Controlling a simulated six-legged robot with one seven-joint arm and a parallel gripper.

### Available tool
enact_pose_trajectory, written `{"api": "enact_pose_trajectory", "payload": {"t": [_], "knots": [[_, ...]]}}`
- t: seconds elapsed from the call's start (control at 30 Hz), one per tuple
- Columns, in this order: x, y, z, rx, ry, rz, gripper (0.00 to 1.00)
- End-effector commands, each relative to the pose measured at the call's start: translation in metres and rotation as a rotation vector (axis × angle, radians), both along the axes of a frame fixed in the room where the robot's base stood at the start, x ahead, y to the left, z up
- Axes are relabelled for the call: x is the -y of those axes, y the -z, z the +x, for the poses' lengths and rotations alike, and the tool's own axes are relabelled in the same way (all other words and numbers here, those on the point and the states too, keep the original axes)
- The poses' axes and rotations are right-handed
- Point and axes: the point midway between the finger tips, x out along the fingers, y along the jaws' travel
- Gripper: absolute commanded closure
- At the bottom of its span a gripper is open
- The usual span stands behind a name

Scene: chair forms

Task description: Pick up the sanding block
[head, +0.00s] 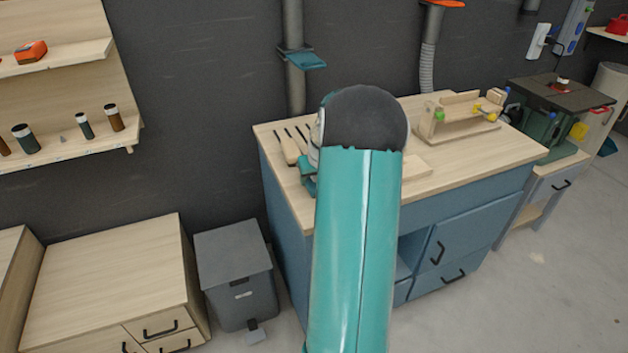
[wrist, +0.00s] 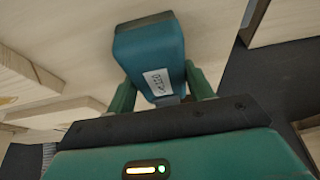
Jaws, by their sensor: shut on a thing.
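The sanding block is a blue block with a dark edge and a small white label (wrist: 149,52). In the wrist view it sits between the two green fingers of my gripper (wrist: 160,88), which are shut on its sides. Pale wood of the workbench top (wrist: 60,35) fills much of the view behind it. I cannot tell whether the block touches the wood or is clear of it. In the head view my teal arm covers the middle of the workbench (head: 470,150) and hides most of my gripper; I cannot make out the block there.
A slotted wooden rack (head: 290,148) lies on the bench's left end. A wooden jig (head: 462,115) stands at the back right. A grey bin (head: 235,270) and a wooden cabinet (head: 105,270) stand left of the bench. A green machine (head: 550,105) is at right.

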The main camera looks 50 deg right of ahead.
Motion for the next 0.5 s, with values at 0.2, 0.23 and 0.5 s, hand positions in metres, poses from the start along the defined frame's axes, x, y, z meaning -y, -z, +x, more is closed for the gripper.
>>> {"api": "enact_pose_trajectory", "payload": {"t": [0.2, 0.23, 0.5], "knots": [[0.000, -0.009, 0.000, 0.001, 0.000, -0.002, 0.72], [0.000, -0.012, 0.000, 0.001, -0.001, -0.002, 0.72], [-0.018, -0.055, -0.005, 0.002, -0.002, -0.005, 0.72]]}}
